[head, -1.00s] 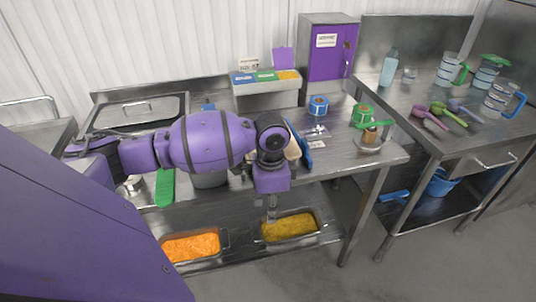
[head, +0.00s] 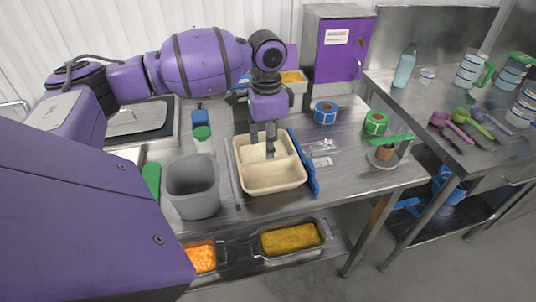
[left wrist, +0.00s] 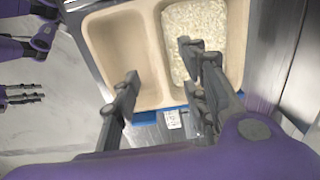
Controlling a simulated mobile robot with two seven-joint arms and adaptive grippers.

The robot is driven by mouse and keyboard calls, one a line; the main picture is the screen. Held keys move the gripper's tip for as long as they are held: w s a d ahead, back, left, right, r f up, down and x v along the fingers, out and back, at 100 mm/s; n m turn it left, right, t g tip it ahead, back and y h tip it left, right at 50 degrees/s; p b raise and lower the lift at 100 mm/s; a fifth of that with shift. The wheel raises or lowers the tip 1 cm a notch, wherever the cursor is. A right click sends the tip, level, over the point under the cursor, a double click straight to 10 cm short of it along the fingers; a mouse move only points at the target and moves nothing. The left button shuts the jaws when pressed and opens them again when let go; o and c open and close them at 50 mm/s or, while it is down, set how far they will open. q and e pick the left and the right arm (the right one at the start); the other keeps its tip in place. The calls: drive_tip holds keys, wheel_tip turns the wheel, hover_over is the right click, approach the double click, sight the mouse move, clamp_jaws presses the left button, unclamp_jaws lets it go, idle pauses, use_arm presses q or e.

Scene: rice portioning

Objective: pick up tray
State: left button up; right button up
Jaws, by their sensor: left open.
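A beige tray with two compartments (head: 271,190) lies on the steel table. Its far compartment holds white rice (head: 254,153); the near one is empty. The tray also shows in the left wrist view (left wrist: 128,45), with the rice (left wrist: 195,25) on the right side. My left gripper (head: 262,145) points down at the tray, its fingers apart and empty over the rice side in the head view. Its spread fingers also show in the left wrist view (left wrist: 163,85); I cannot tell whether they touch the tray. Grey fingers, apparently my right gripper's (left wrist: 22,94), show at the left of that view.
Tape rolls (head: 325,112) and a green-handled tool (head: 388,143) are further right. Food pans (head: 290,238) sit on the lower shelf.

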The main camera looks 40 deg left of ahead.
sight(269, 161)
use_arm(q)
drive_tip(key=shift+s+d+f, duration=0.1)
drive_tip(key=shift+s+f, duration=0.1)
drive_tip(key=shift+f, duration=0.2)
drive_tip(key=shift+s+d+f, duration=0.2)
drive_tip(key=shift+s+f, duration=0.05)
drive_tip(key=shift+f, duration=0.5)
drive_tip(key=shift+w+f, duration=0.1)
drive_tip(key=shift+f, duration=0.2)
drive_tip(key=f, duration=0.3)
drive_tip(key=shift+w+f, duration=0.35)
drive_tip(key=shift+w, duration=0.05)
drive_tip(key=shift+f, duration=0.3)
drive_tip(key=c, duration=1)
clamp_jaws()
use_arm(e)
drive_tip(key=shift+s+d+f, duration=0.2)
drive_tip(key=shift+s+d, duration=0.35)
drive_tip(key=shift+s, duration=0.15)
drive_tip(key=shift+d, duration=0.1)
